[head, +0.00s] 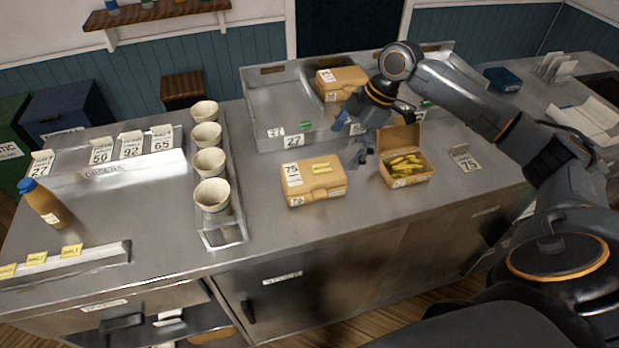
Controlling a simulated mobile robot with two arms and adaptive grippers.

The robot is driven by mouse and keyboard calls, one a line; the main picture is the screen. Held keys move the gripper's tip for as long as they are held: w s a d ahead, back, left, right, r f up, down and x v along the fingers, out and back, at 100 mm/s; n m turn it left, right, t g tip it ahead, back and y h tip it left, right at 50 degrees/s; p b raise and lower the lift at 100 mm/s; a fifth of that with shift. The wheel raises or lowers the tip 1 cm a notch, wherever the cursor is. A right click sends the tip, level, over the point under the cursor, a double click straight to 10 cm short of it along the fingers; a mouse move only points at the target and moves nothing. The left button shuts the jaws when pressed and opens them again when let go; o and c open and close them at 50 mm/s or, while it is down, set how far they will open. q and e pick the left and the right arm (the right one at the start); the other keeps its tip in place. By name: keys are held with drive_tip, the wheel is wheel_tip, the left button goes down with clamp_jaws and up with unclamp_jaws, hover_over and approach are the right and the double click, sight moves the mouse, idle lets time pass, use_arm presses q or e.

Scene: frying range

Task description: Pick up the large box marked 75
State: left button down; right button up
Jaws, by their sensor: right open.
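The large box marked 75 (314,181) is a closed tan carton with a white 75 label on its top left. It lies flat on the steel counter in the middle of the head view. My right gripper (362,158) is open and empty, above the counter just right of and behind the box, apart from it. Its arm comes in from the right. My left gripper is not in view.
An open box of fries (406,167) stands right of the box, near a card marked 75 (465,158). A metal tray (262,141) behind holds another closed box (341,82). Paper cups (212,196) stand in a rack at left. Counter before the box is clear.

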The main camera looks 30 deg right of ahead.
sight(329, 168)
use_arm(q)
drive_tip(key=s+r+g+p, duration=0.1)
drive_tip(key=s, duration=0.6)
use_arm(e)
drive_tip(key=x, duration=0.4)
drive_tip(key=shift+s+a+f, duration=0.1)
drive_tip(key=shift+a+f, duration=0.1)
drive_tip(key=shift+f, duration=0.1)
drive_tip(key=p+x, duration=0.1)
drive_tip(key=x, duration=0.2)
drive_tip(key=shift+w+d+p, duration=0.1)
drive_tip(key=shift+w+p, duration=0.15)
drive_tip(key=shift+p, duration=0.15)
drive_tip(key=p+x, duration=0.1)
drive_tip(key=x, duration=0.2)
drive_tip(key=shift+w+f, duration=0.15)
drive_tip(key=shift+f, duration=0.15)
drive_tip(key=c, duration=1.1)
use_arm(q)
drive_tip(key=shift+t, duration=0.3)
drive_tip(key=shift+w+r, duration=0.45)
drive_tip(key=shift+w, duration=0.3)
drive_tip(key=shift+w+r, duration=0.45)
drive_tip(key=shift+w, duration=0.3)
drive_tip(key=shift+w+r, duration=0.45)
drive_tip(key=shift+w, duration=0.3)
use_arm(e)
drive_tip(key=shift+c, duration=0.4)
